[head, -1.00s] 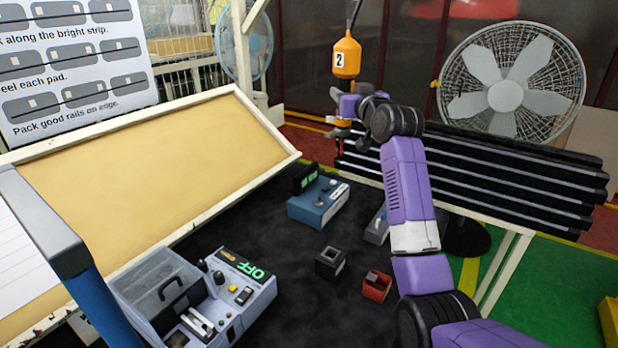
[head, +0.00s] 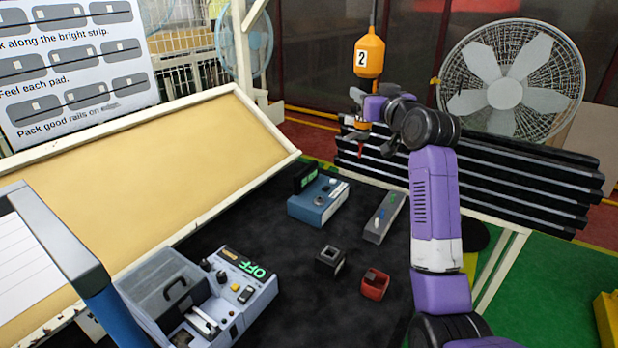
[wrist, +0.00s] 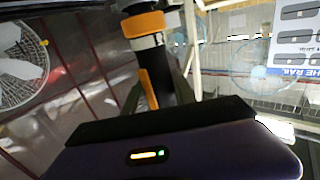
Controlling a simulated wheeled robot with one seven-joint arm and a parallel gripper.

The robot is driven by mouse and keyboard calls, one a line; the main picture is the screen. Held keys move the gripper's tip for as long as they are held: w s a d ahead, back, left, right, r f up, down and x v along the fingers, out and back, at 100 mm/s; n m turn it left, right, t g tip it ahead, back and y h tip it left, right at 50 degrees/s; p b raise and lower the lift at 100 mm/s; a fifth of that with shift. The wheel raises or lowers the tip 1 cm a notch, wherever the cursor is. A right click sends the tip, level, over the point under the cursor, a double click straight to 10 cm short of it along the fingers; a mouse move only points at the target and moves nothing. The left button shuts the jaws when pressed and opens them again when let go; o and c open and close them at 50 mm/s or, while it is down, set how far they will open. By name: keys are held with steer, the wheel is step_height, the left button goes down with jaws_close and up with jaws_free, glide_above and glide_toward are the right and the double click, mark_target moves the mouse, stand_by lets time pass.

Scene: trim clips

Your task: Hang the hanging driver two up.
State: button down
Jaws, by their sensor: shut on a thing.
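The hanging driver two has an orange body (head: 369,58) with a white "2" label and hangs upright from a dark cable at the top of the head view. My gripper (head: 358,110) is shut on the driver just below the wide orange body. A little orange shows under the fingers, and the part between them is hidden. In the wrist view, the driver (wrist: 143,25) shows as an orange band, a pale ring and a dark shaft, beyond my purple hand. The hook or holder for it cannot be made out.
A stack of black rails (head: 480,175) lies behind my arm, in front of a large fan (head: 505,92). A tilted tan board (head: 160,185) stands left.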

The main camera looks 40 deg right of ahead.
mark_target(370, 91)
stand_by(0.3)
steer(key=c, duration=0.9)
jaws_free()
steer(key=shift+c, duration=0.2)
steer(key=shift+o, duration=0.9)
steer(key=shift+f, duration=0.15)
steer(key=o, duration=0.8)
steer(key=shift+c, duration=0.2)
steer(key=shift+s, duration=0.1)
steer(key=shift+s+a+r+p, duration=0.25)
steer(key=shift+s+a+p, duration=0.1)
steer(key=shift+s, duration=0.5)
steer(key=shift+s+a+r+p, duration=0.25)
steer(key=shift+s+a+p, duration=0.05)
steer(key=shift+s, duration=0.6)
steer(key=shift+s+a+r+p, duration=0.25)
steer(key=shift+s+a+p, duration=0.1)
steer(key=shift+s, duration=0.5)
steer(key=shift+r+v, duration=0.2)
steer(key=shift+v, duration=0.85)
steer(key=shift+r+v, duration=0.2)
steer(key=shift+v, duration=0.9)
